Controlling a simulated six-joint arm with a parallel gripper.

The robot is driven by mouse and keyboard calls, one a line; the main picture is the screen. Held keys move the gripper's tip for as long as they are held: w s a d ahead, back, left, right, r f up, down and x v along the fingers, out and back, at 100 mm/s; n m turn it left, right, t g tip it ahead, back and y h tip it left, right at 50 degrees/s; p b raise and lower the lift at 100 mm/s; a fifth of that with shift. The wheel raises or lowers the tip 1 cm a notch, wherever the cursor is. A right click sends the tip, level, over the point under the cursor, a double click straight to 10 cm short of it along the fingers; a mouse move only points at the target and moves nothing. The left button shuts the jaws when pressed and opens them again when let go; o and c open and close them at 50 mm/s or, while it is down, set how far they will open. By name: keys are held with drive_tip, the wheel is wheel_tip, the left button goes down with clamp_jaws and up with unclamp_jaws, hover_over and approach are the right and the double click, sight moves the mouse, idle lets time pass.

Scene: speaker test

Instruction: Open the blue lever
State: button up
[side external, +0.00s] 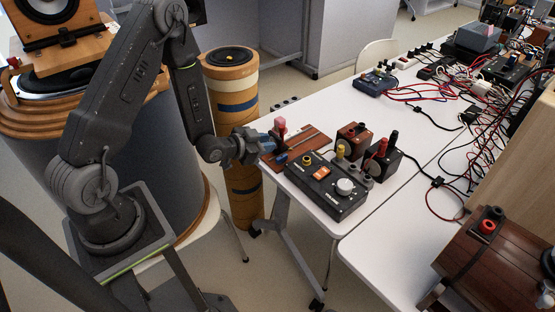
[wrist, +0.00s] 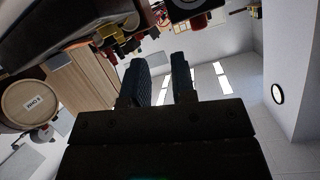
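A brown wooden board (side external: 312,137) lies at the near left corner of the white table in the side view. It carries an upright switch handle with a pinkish-red grip (side external: 280,125). A small blue piece (side external: 282,158), perhaps the blue lever, sits low at the board's near edge. My gripper (side external: 265,143) is level beside the board's left end, close to the red-gripped handle; contact cannot be told. In the wrist view my gripper's two dark fingers (wrist: 161,66) stand apart, with nothing visible between them. I cannot make out the blue lever in the wrist view.
A black control box (side external: 325,185) with a white knob stands right of the board. Two small terminal blocks (side external: 353,138) (side external: 384,158) stand behind it. A striped column (side external: 232,95) stands behind my arm. Cables (side external: 440,95) clutter the table's far right; its middle is mostly clear.

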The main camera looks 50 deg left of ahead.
sight(276, 160)
drive_tip(key=s+f+n+t, duration=0.3)
drive_tip(key=s+f+t, duration=0.1)
drive_tip(key=s+f, duration=0.5)
drive_tip(key=shift+y, duration=0.4)
drive_tip(key=w, duration=1.3)
drive_tip(key=shift+d+r, duration=0.35)
drive_tip(key=shift+r, duration=0.05)
clamp_jaws()
